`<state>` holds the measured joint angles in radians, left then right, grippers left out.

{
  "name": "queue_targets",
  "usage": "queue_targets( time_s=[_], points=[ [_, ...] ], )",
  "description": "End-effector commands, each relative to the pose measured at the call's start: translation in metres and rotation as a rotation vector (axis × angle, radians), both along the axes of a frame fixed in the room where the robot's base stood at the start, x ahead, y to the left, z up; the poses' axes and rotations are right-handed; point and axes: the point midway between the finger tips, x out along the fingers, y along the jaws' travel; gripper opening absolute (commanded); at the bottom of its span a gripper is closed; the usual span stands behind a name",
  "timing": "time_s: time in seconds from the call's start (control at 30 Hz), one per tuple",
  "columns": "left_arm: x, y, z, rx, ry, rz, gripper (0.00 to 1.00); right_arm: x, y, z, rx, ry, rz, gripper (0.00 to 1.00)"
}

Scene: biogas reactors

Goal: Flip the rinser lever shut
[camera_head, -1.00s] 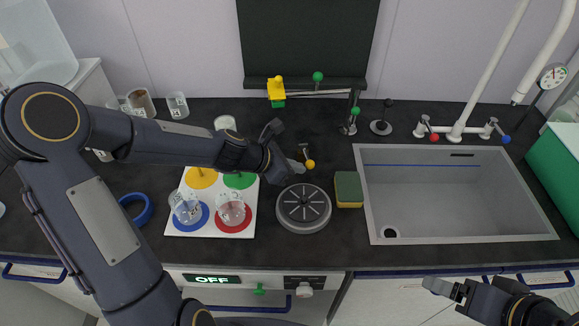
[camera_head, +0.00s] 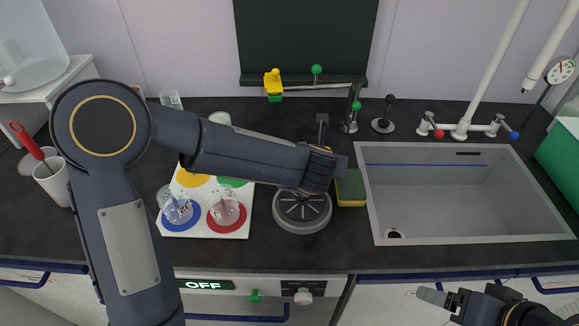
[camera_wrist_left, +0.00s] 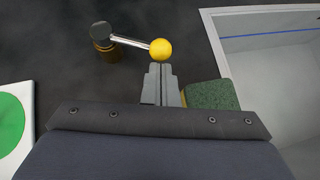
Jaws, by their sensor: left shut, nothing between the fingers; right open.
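The rinser (camera_head: 301,218) is a round grey disc with a slotted top on the dark counter, partly hidden by my left arm in the head view. Its lever (camera_wrist_left: 130,42) shows in the left wrist view as a metal rod from a brass pivot (camera_wrist_left: 104,48) to a yellow ball (camera_wrist_left: 161,49). The rod points right. My left gripper (camera_wrist_left: 160,72) is shut and empty, its tips just below the ball; I cannot tell if they touch. My right gripper (camera_head: 440,298) is open and empty at the lower right.
A green and yellow sponge (camera_head: 350,188) lies right of the rinser, beside the sink (camera_head: 470,200). A white board with coloured circles (camera_head: 240,229) holding beakers lies left. Taps and small valves (camera_head: 383,124) stand behind. A white cup with a red-handled tool (camera_head: 54,182) stands far left.

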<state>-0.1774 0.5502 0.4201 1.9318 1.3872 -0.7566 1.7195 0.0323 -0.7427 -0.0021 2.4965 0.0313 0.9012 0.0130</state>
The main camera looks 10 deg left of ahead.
Motion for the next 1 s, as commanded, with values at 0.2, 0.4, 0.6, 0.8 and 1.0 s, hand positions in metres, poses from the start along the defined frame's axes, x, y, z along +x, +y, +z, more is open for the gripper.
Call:
queue_targets(
  time_s=[0.2, 0.4, 0.6, 0.8, 1.0],
  points=[
    [0.014, -0.013, -0.001, 0.000, -0.001, 0.192, 0.00, 0.000, 0.000, -0.008, 0.000, 0.000, 0.000, 0.80],
    [0.026, -0.018, -0.001, 0.001, 0.000, 0.339, 0.00, 0.000, 0.000, -0.011, 0.000, 0.000, 0.000, 0.80],
    [0.034, -0.019, 0.000, 0.001, -0.001, 0.375, 0.00, 0.000, 0.000, -0.011, 0.000, 0.000, 0.000, 0.80],
    [0.039, -0.020, 0.000, 0.000, -0.001, 0.372, 0.00, 0.000, 0.000, -0.012, 0.000, 0.000, 0.000, 0.80],
    [0.040, -0.020, 0.001, 0.000, -0.002, 0.372, 0.00, 0.000, 0.000, -0.012, 0.000, 0.000, 0.000, 0.80]
  ],
)
